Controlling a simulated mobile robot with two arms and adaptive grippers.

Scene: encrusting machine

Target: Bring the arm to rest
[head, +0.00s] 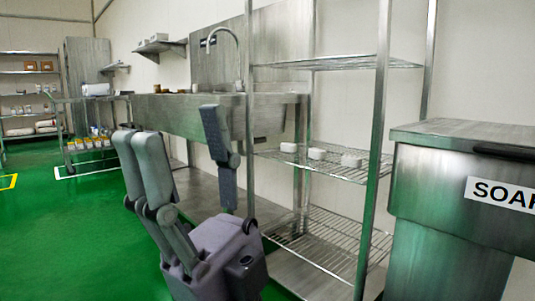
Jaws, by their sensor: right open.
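My right gripper (172,122) stands in the lower middle of the head view, in front of the metal sink and the wire shelf rack. Its grey fingers point upward and are spread wide apart. It is open, with nothing between the fingers. The purple-grey gripper body is below them, near the bottom edge. Most of the right arm is out of the picture. My left gripper is not in view.
A wire shelf rack (340,178) holding several small white items stands right of the gripper. A steel bin (440,205) labelled "SOAK" or similar is at the right. A sink (175,117) and a loaded trolley are behind. Green floor (65,225) at left is clear.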

